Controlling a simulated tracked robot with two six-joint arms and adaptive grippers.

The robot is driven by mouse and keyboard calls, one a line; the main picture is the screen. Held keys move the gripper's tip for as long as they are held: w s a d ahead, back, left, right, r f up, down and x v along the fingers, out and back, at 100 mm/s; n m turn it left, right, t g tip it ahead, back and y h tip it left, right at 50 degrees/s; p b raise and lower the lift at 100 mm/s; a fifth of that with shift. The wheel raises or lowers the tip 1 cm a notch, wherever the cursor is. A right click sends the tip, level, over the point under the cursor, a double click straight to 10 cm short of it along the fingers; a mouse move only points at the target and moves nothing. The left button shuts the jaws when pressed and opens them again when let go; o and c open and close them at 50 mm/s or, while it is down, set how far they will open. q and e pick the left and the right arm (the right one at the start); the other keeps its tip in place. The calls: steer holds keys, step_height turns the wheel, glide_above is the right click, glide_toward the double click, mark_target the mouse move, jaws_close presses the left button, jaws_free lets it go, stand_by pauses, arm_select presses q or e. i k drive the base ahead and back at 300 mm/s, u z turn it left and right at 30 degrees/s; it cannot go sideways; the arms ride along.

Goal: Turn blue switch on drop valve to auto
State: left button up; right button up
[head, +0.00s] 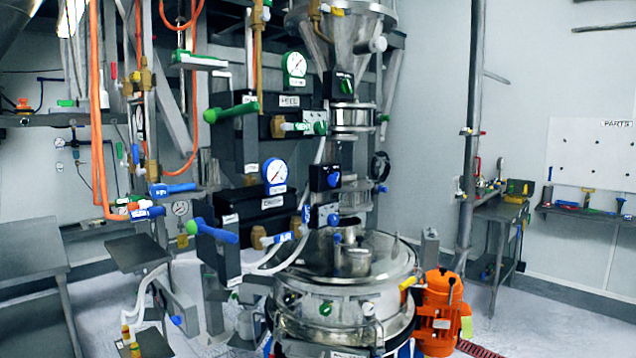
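A blue switch (333,180) sits on the front of a small black box (319,176) on the column above the sifter. The label above it is too small to read, so I cannot tell its setting. A green switch (346,87) is on a similar black box higher up. The round steel sifter (345,295) stands below them. Neither of my grippers is in view.
Left of the switch, gauges (275,171) and valves with blue (216,231) and green handles (232,110) stick out forward. An orange motor (440,315) stands right of the sifter. The floor at right is partly open before a side table (499,210).

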mark_target(332, 179)
steer(key=u, duration=0.05)
steer(key=i, duration=1)
steer(key=u, duration=0.05)
